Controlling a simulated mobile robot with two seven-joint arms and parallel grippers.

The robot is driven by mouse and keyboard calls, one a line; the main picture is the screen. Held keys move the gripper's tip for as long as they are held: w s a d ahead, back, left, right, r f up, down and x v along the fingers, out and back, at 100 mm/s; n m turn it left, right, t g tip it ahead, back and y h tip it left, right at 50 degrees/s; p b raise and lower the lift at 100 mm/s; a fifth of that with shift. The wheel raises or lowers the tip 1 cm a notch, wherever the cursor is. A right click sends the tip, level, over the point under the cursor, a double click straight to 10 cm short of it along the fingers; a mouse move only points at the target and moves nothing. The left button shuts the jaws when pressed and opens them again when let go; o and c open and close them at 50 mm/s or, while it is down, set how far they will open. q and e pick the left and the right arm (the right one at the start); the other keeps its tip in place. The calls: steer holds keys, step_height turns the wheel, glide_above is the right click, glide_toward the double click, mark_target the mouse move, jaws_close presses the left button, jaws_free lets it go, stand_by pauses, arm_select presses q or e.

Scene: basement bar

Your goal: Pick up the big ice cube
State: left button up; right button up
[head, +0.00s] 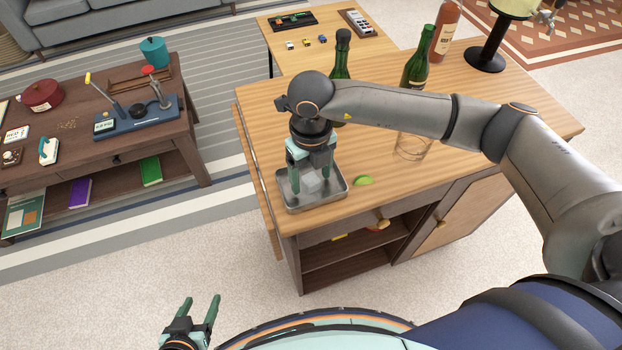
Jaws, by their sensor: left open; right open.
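The big ice cube (313,181) is a pale, see-through block in a shallow metal tray (338,196) on the wooden bar cabinet's top. My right gripper (310,194) points down over the tray. Its two teal fingers are apart, one on each side of the cube. I cannot tell whether either finger touches it. The gripper body hides the back of the tray. My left gripper (202,310) is open and empty, low in the picture above the pale carpet, away from the cabinet.
A green lime piece (363,180) lies right of the tray, with a clear glass (411,147) beyond. Green bottles (416,66) (341,70) and an amber bottle (445,32) stand farther back. My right arm spans the cabinet top (470,135). A dark table (110,140) stands left.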

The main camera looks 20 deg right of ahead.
jaws_close()
stand_by(0.5)
